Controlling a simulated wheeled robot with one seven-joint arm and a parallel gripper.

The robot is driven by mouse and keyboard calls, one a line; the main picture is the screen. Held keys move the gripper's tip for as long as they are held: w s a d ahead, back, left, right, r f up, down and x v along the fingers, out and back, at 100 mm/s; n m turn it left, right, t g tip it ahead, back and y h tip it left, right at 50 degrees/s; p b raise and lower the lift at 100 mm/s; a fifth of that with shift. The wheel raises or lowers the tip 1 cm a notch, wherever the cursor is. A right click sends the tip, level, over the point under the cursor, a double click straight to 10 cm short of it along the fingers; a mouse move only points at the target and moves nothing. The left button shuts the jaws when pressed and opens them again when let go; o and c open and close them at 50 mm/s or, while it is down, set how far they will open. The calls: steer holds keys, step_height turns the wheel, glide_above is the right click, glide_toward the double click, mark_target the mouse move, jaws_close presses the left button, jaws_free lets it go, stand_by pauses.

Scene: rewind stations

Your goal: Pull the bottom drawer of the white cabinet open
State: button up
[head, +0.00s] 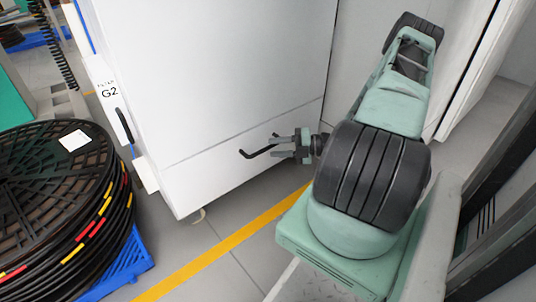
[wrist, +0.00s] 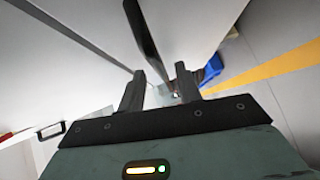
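The white cabinet (head: 215,70) stands at the center of the head view, with its bottom drawer (head: 205,178) below a thin seam and flush with the front. A dark bar handle (head: 249,155) sticks out from the drawer. My gripper (head: 278,146) is at the right end of this handle. In the wrist view, the handle (wrist: 146,40) runs down from the top toward the space between the two dark fingers. The fingers are apart, with a gap beside the handle. I cannot tell whether either finger touches it.
A stack of black reels (head: 60,200) sits on a blue pallet (head: 125,265) at the left. A yellow floor line (head: 225,243) crosses the grey floor before the cabinet. Another white cabinet face (head: 375,40) stands behind my arm. Floor in front of the drawer looks clear.

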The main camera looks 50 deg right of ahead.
mark_target(268, 148)
steer(key=shift+b+x, duration=0.55)
steer(key=shift+x, duration=1.2)
jaws_close()
steer(key=shift+s, duration=0.1)
